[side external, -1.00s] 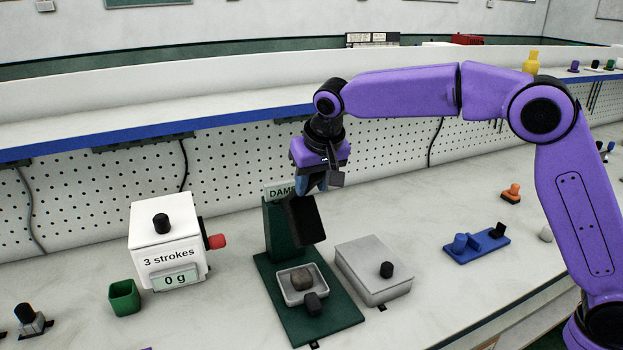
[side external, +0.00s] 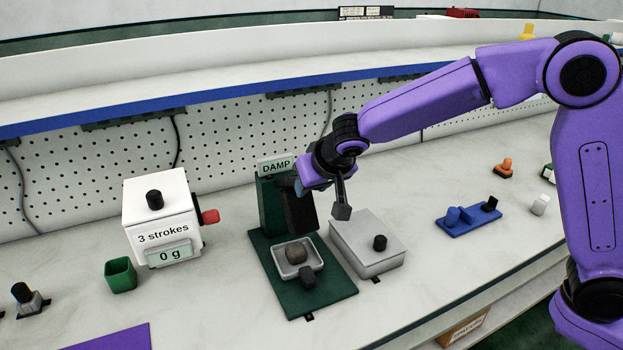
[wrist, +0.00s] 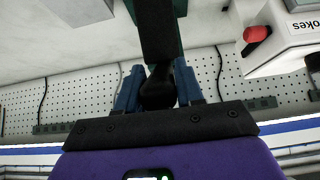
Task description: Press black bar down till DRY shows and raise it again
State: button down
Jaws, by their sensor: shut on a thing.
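A dark green press stand (side external: 272,204) rises at the back of a green base plate (side external: 318,302), with a sign reading DAMP (side external: 277,165) on top. The black bar (side external: 302,213) hangs from the stand, tilted, its lower end above and apart from a small white dish (side external: 283,262) holding a grey-brown lump (side external: 296,253). My gripper (side external: 299,188) is shut on the upper part of the bar. In the wrist view the blue fingertips of my gripper (wrist: 158,88) have the black bar (wrist: 156,35) between them. The fingers partly hide the grip.
A grey box with a black knob (side external: 368,240) stands close on the right. On the left are a white box (side external: 161,215) reading "3 strokes" and "0 g", and a green cup (side external: 120,275). A blue holder (side external: 468,216) lies farther right. A pegboard wall is behind.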

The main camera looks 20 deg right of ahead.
jog(key=shift+s+d+f, duration=0.1)
jog(key=shift+f, duration=0.05)
jog(key=c, duration=0.8)
grip_release()
jog(key=shift+s+r, duration=0.15)
jog(key=shift+r, duration=0.2)
jog(key=v, duration=1.6)
jog(key=shift+s+r, duration=0.25)
jog(key=shift+r, duration=0.05)
